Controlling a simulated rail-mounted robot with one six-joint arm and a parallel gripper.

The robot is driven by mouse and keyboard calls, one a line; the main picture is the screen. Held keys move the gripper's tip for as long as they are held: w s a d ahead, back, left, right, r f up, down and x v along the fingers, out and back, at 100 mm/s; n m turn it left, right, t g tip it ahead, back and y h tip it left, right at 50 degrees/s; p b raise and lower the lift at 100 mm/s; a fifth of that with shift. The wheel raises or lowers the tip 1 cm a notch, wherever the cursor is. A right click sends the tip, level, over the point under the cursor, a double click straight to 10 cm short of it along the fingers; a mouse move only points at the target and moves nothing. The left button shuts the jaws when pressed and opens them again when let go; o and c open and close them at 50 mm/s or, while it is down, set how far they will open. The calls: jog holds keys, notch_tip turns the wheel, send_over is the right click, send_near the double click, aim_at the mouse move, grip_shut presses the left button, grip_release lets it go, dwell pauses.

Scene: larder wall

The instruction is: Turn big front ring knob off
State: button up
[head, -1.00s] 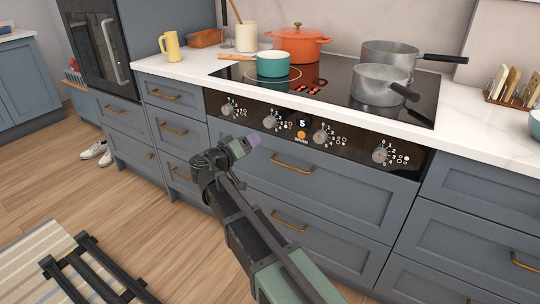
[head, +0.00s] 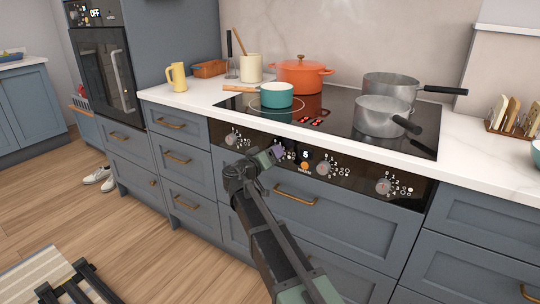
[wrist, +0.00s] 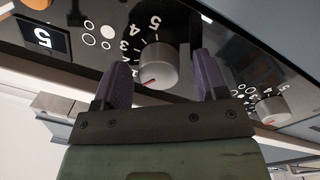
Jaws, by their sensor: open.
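A black control panel (head: 350,174) with a row of grey knobs runs along the hob's front. My gripper (head: 268,156) is at the second knob from the left and largely hides it in the head view. In the wrist view that knob (wrist: 158,68) stands between the two purple fingers of my gripper (wrist: 162,62), which are open with gaps on both sides. Its red mark shows at its lower left, and white numbers surround it. The leftmost knob (head: 231,140) also shows in the wrist view (wrist: 272,108).
Other knobs (head: 323,169) (head: 384,187) and a display reading 5 (head: 305,155) lie right of my gripper. A teal pan (head: 276,96), an orange pot (head: 302,75) and two grey pans (head: 381,117) (head: 390,87) stand on the hob. Drawer handles (head: 295,195) project below.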

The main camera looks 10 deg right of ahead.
jog(key=c, duration=0.9)
jog(key=shift+n, duration=0.4)
jog(key=shift+n+t+b, duration=0.3)
jog(key=shift+n, duration=2.3)
jog(key=o, duration=0.9)
